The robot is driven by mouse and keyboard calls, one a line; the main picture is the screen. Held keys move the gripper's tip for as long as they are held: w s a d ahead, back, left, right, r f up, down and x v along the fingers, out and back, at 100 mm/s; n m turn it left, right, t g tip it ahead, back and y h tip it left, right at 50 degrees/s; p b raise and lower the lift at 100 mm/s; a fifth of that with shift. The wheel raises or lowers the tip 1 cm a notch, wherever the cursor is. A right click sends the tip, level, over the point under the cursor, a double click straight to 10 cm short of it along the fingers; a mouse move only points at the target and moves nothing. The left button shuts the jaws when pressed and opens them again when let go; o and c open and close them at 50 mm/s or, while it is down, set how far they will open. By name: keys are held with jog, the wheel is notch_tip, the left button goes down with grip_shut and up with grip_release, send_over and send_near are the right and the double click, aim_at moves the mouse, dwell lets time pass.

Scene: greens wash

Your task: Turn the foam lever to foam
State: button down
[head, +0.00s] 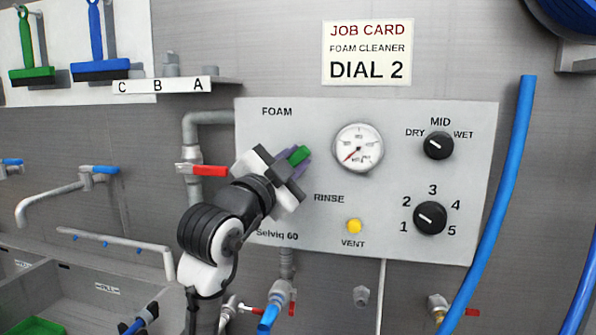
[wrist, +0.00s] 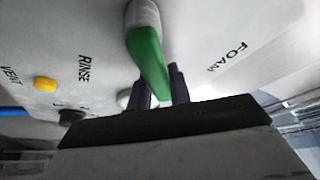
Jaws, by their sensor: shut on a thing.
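The foam lever has a green handle (head: 299,155) and sits on the left part of the grey control panel, between the FOAM label (head: 277,112) and the RINSE label (head: 329,198). My gripper (head: 289,160) is at the lever, its fingers on either side of the handle, shut on it. In the wrist view the green lever (wrist: 148,60) runs from a pale hub down to my dark fingers (wrist: 164,86), with FOAM to its right and RINSE to its left. My gripper hides the lever's pivot in the head view.
A pressure gauge (head: 358,149) is just right of the lever. A yellow VENT button (head: 354,226) and two black dials (head: 431,217) are on the panel (head: 300,237). A red-handled valve (head: 208,171) is left of my gripper. A blue hose (head: 508,175) hangs at right.

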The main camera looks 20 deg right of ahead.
jog(key=n, duration=0.1)
jog(key=n+t, duration=0.1)
jog(key=r+n, duration=0.1)
jog(key=shift+w+a+n+t, duration=0.3)
jog(key=shift+a+n, duration=0.1)
jog(key=n, duration=0.1)
jog(key=n+t+y, duration=0.1)
jog(key=a+n, duration=0.1)
jog(key=shift+w+r+n+t+y+p, duration=0.25)
jog(key=shift+w+n+t+y+p, duration=0.05)
jog(key=shift+w+a+r+n+t+y+p, duration=0.15)
jog(key=shift+w+a+n+t+y, duration=0.15)
jog(key=shift+n, duration=0.65)
jog(key=shift+w+a+f+n+t+y+p, duration=0.15)
jog(key=shift+n+t+y, duration=0.3)
jog(key=shift+n, duration=0.55)
jog(key=shift+w+a+r+n+t+y+p, duration=0.1)
jog(key=shift+a+n+t+y+p, duration=0.2)
jog(key=shift+n, duration=0.65)
jog(key=c, duration=1.3)
grip_release()
jog(key=shift+a, duration=0.1)
